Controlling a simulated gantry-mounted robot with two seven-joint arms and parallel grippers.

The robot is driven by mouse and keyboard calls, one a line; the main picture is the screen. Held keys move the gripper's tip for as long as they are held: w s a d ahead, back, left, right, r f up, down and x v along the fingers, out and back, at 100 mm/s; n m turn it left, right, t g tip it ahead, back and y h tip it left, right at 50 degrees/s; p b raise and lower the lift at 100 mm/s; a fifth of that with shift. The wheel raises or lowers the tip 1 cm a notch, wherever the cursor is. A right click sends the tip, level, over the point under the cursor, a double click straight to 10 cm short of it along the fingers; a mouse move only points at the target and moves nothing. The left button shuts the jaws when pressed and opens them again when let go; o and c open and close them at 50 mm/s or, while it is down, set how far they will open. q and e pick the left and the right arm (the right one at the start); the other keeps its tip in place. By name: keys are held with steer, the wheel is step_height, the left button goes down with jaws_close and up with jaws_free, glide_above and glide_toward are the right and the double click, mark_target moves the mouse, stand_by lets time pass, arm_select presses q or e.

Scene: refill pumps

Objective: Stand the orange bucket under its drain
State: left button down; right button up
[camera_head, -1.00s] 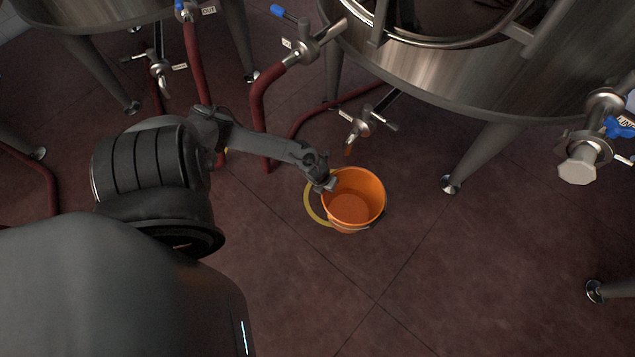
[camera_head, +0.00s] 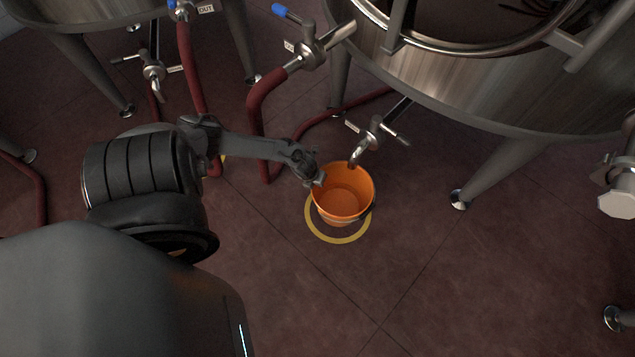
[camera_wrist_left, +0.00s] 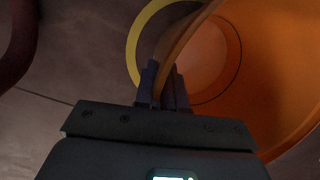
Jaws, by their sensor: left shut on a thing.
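The orange bucket (camera_head: 343,196) is upright in the head view, over the yellow ring (camera_head: 339,238) marked on the floor. The ring shows along the bucket's left and front sides. The drain valve (camera_head: 370,140) has its spout end close above the bucket's back rim in the picture. My left gripper (camera_head: 314,180) is shut on the bucket's left rim. The left wrist view also shows the fingers (camera_wrist_left: 163,88) pinching the orange wall (camera_wrist_left: 182,45), with the yellow ring (camera_wrist_left: 133,45) beyond. I cannot tell whether the bucket touches the floor. My right gripper is not in view.
A big steel tank (camera_head: 470,75) stands behind on legs, one foot (camera_head: 459,199) right of the bucket. Red hoses (camera_head: 262,130) run down left of the drain. Another tank (camera_head: 75,15) stands at the back left. The floor (camera_head: 430,290) in front is clear.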

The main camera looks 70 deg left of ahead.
arm_select(q)
step_height(320, 180, down, 4)
steer(key=shift+d+r+b, duration=0.1)
steer(key=shift+r+b, duration=0.15)
steer(key=shift+b, duration=0.95)
steer(key=shift+f, duration=0.15)
steer(key=c, duration=1.2)
jaws_free()
